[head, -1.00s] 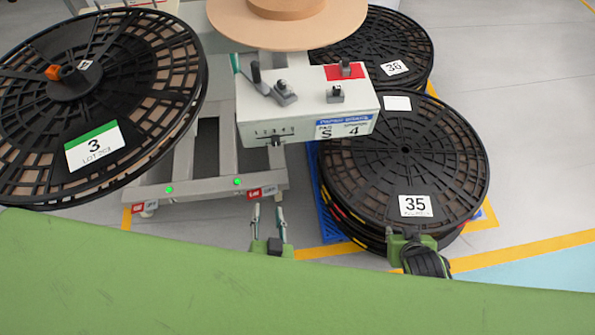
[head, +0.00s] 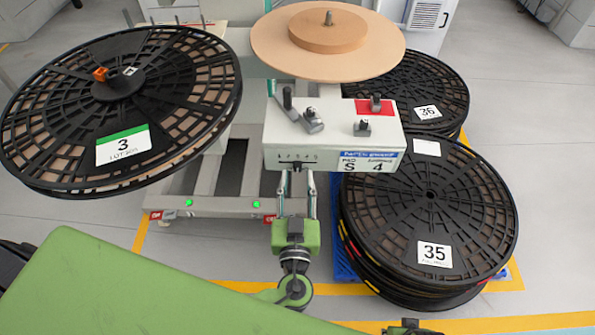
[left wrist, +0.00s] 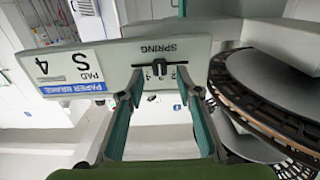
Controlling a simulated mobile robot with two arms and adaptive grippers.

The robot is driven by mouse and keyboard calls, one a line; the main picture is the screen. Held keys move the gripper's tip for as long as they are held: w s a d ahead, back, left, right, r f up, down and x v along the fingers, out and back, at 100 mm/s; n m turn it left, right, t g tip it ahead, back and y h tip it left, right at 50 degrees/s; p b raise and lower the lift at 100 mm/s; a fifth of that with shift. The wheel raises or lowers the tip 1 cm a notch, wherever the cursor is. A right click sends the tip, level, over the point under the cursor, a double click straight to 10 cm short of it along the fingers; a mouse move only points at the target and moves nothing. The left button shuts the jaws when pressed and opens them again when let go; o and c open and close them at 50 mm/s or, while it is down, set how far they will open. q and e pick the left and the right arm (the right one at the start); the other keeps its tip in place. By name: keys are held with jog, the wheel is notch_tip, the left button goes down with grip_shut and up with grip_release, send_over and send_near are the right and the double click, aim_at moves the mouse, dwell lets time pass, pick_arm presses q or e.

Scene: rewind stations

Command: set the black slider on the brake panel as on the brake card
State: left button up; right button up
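The brake panel (head: 333,140) is a pale box with a numbered scale on its front face. Its small black slider (head: 297,166) sits near the middle of the scale, about at 3. It also shows in the left wrist view (left wrist: 160,68), below the word SPRING. The brake card (head: 368,162) on the same face, right of the scale, has a blue band and reads S and 4. My left gripper (head: 297,184) is open just in front of the slider, with its fingers to either side and not touching it. My right gripper (head: 408,328) barely shows at the bottom edge.
Reel 3 (head: 122,152) is tilted at the left. Reels 36 (head: 428,112) and 35 (head: 434,254) are stacked at the right, close to the panel. A wooden disc (head: 328,66) stands above the panel. Black knobs and a lever (head: 287,98) stick up from its top.

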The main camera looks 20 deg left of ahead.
aim_at(307, 161)
pick_arm(q)
jog(key=shift+x, duration=1.2)
pick_arm(e)
jog(key=shift+s+f, duration=0.2)
jog(key=shift+f, duration=0.25)
pick_arm(q)
grip_shut()
jog(key=shift+d, duration=0.1)
pick_arm(e)
jog(key=shift+f, duration=0.1)
